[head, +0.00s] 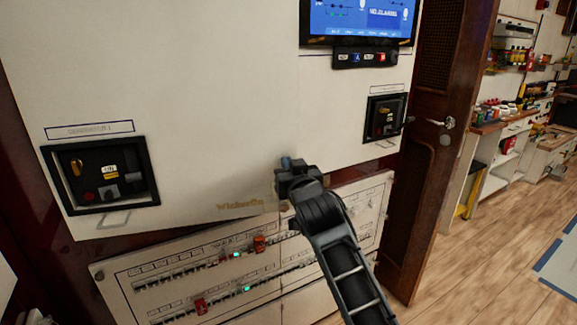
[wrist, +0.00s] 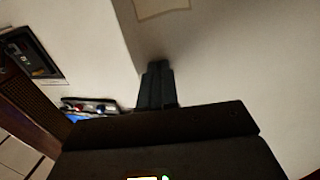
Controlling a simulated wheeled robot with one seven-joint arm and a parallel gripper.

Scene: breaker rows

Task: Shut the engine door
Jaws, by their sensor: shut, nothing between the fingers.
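A large white panel (head: 170,90) with a recessed black breaker box (head: 100,173) fills the left of the head view; its lower right corner carries gold lettering. It looks like a hinged door standing slightly proud of the white panel (head: 340,110) to its right. No label marks it as the engine door. My gripper (head: 286,164) is shut and empty at the lower right edge of this panel. In the wrist view the closed fingers (wrist: 157,85) point at the white surface (wrist: 230,60) near its edge; whether they touch cannot be told.
A dark wooden door (head: 432,130) with a metal handle stands at the right. A blue screen (head: 360,18) and a second breaker box (head: 384,117) are on the right panel. Breaker rows (head: 230,255) lie below. Wooden floor (head: 480,260) is clear at right.

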